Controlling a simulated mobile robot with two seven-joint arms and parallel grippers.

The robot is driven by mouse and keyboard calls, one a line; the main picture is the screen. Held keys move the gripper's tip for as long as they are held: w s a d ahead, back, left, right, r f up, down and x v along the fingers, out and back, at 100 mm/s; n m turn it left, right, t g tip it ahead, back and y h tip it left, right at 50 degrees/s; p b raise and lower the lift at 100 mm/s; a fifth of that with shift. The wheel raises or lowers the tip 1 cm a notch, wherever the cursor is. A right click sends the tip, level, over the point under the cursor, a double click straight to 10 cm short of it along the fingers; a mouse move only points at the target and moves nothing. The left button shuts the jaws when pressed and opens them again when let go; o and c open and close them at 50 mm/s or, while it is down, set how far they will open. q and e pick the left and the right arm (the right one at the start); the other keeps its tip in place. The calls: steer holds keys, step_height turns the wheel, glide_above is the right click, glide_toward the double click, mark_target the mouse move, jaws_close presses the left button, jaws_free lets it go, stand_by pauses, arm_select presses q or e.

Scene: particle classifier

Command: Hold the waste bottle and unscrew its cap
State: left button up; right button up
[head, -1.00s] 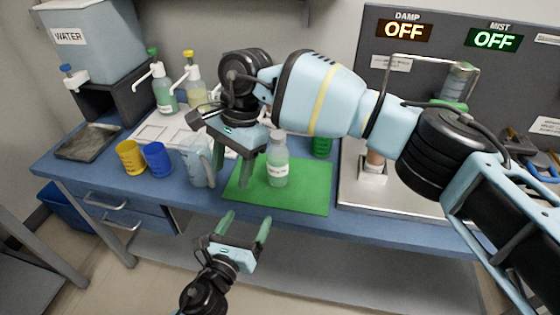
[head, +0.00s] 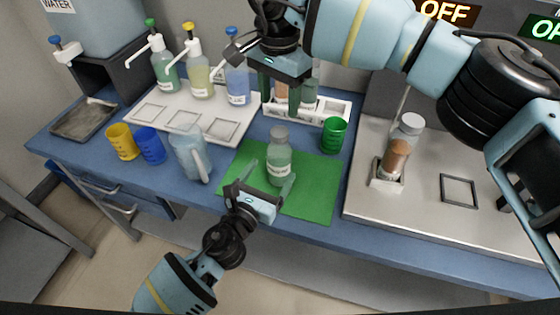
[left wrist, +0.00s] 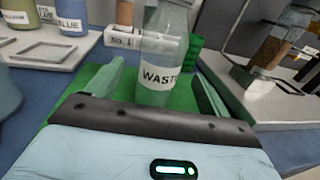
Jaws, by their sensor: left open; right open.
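My right gripper (head: 280,96) is open and empty, above and behind the bottle, over the rack area.
A green cup (head: 334,135) stands right of the bottle, a clear pitcher (head: 190,153) left of it. Blue (head: 151,146) and yellow (head: 122,141) cups stand farther left. Pump bottles stand on a white tray (head: 222,130). A metal plate (head: 420,210) lies at right.

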mark_target(282, 155)
arm_select(q)
steer(key=shift+x, duration=3.6)
arm_select(e)
steer(key=shift+w+f, duration=0.1)
steer(key=shift+w, duration=0.05)
